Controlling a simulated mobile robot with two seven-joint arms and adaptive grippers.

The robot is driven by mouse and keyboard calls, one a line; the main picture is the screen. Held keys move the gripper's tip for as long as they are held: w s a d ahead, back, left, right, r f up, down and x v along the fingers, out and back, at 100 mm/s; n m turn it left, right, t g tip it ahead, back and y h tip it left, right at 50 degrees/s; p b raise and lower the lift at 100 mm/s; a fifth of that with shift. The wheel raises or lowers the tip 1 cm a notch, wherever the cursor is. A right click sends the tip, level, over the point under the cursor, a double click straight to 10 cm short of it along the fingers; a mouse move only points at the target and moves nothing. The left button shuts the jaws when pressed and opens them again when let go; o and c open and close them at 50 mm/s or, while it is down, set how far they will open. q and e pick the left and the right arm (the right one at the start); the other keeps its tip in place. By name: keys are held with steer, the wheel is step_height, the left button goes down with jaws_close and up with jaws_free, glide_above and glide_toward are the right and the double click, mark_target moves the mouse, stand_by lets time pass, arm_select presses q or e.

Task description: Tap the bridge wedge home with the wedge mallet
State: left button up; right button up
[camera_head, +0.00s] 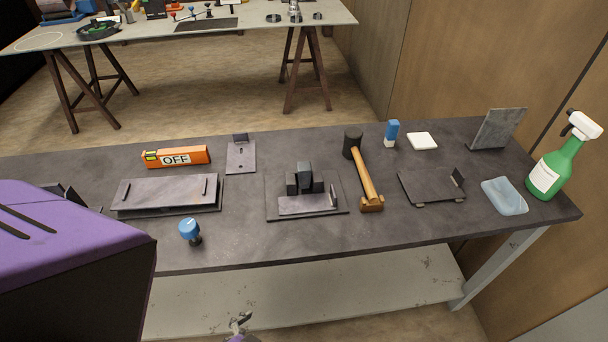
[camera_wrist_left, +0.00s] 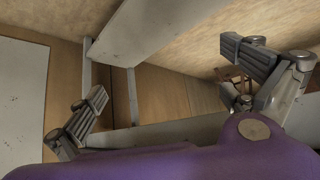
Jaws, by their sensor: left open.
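The wedge mallet (camera_head: 367,180) lies on the dark bench top, black head (camera_head: 353,143) toward the back and wooden handle toward the front edge. Left of it is a flat steel plate (camera_head: 275,211) bearing dark blocks. A taller dark piece (camera_head: 304,174) stands upright between the blocks and looks like the bridge wedge; how deep it sits cannot be told. My left gripper (camera_wrist_left: 165,70) is open and empty in the left wrist view, with no mallet or wedge near it. A small gripper part shows at the bottom of the head view, in front of the bench.
A pale shelf (camera_head: 300,295) runs below the bench.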

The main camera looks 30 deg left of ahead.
arm_select(q)
steer(key=shift+w, duration=0.1)
stand_by(0.5)
steer(key=shift+s+a+f, duration=0.1)
steer(key=shift+s+f, duration=0.15)
steer(key=shift+s, duration=0.6)
